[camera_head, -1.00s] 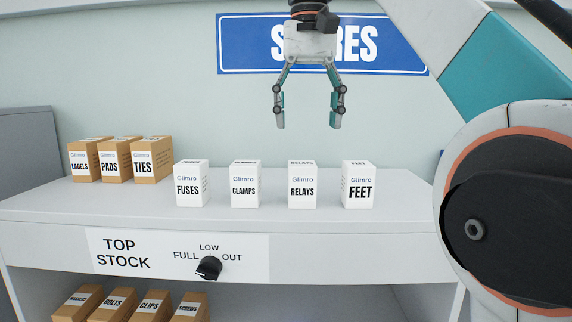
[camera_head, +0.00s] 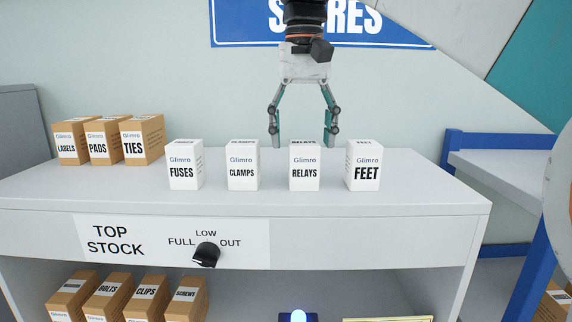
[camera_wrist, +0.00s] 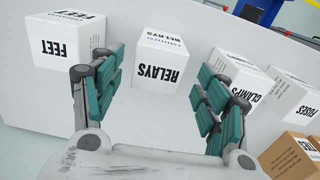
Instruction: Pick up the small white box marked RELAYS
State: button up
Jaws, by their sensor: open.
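The small white RELAYS box (camera_head: 304,166) stands upright on the shelf top, between the CLAMPS box and the FEET box. In the wrist view the RELAYS box (camera_wrist: 159,62) shows upside down, ahead of the fingers and between their lines. My gripper (camera_head: 303,142) is open and empty, pointing down. In the head view its fingertips come down to about the height of the box tops, seemingly behind the row. The wrist view shows my gripper (camera_wrist: 158,92) with its teal finger pads wide apart and nothing between them.
White boxes FUSES (camera_head: 185,166), CLAMPS (camera_head: 242,167) and FEET (camera_head: 364,167) stand in the same row with gaps between. Brown boxes, including TIES (camera_head: 142,140), stand at the left. The grey shelf top (camera_head: 430,195) is bare at right. A knob (camera_head: 206,255) sits on the front.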

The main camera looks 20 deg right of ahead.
aim_at(304, 161)
jog(key=shift+s+d+f+p, duration=0.15)
jog(key=shift+f+p, duration=0.5)
jog(key=shift+f, duration=2.05)
jog(key=shift+c, duration=0.3)
jog(key=shift+s, duration=0.1)
jog(key=c, duration=1.2)
